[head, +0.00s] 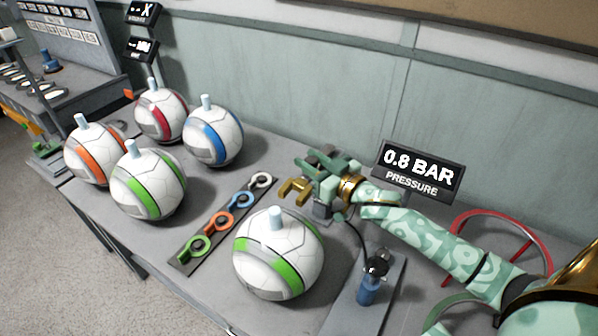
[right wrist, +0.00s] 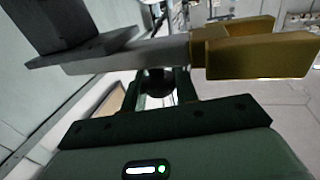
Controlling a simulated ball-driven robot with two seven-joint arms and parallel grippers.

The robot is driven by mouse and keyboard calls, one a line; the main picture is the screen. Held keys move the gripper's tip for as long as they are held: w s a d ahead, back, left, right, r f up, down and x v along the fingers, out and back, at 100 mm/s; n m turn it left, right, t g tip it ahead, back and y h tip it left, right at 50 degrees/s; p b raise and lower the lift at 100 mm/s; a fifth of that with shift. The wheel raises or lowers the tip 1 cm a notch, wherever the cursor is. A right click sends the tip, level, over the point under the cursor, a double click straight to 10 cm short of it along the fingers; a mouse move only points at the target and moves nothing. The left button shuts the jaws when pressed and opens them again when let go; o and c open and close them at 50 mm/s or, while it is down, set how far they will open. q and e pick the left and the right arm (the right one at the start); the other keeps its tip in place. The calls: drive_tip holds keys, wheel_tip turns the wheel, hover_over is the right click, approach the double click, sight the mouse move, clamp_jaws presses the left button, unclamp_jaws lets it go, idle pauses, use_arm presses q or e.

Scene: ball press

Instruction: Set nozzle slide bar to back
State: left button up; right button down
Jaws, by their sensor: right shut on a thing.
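My right gripper (right wrist: 158,84) is shut on a dark round knob (right wrist: 157,82) just below the bar. The gripper hides much of the mechanism in the head view. My left gripper is not in view.
A ball with green panels (head: 278,262) stands in front of the gripper. A blue-bodied pump part (head: 369,290) is to its right. A plate of coloured rings (head: 216,222) and several balls (head: 213,140) stand to the left. The 0.8 BAR sign (head: 417,172) is close behind my forearm.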

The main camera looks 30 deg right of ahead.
drive_tip(key=shift+w+d, duration=0.35)
drive_tip(key=shift+d, duration=0.2)
drive_tip(key=shift+w+d, duration=0.3)
drive_tip(key=shift+d, duration=0.25)
drive_tip(key=shift+d+r, duration=0.1)
drive_tip(key=c, duration=1.1)
unclamp_jaws()
drive_tip(key=shift+w+d, duration=0.1)
drive_tip(key=p+v, duration=0.3)
drive_tip(key=v, duration=1.3)
drive_tip(key=shift+d, duration=0.1)
